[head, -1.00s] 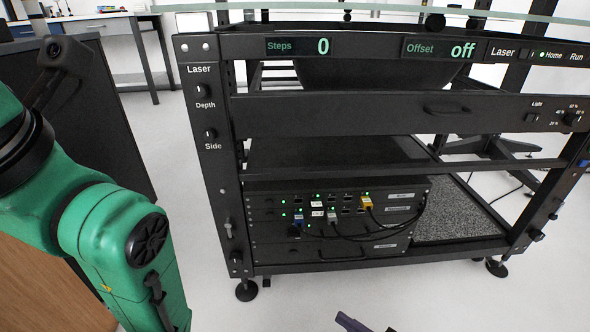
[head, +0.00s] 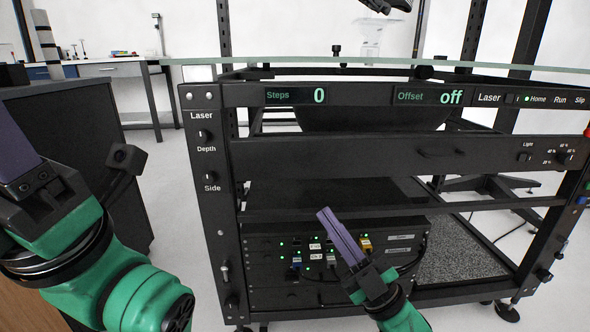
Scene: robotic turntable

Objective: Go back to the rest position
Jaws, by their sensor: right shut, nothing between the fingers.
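My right gripper (head: 343,238) shows at the lower middle of the head view, its purple fingers shut together with nothing between them. It points up and to the left, in front of the rack's lower shelf, and hides part of the stacked units there. My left gripper (head: 15,160) is at the left edge, with a purple finger partly cut off by the frame, so its opening cannot be judged. The turntable rack (head: 330,158) stands ahead, its display reading Steps 0 and Offset off. The green light beside Home is lit.
A glass top (head: 400,65) covers the rack. Stacked black units (head: 275,262) with cables and green lights sit on its lower shelf. A dark cabinet (head: 70,120) stands at left, close to my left arm. A white bench (head: 110,70) is behind. Pale floor is free between cabinet and rack.

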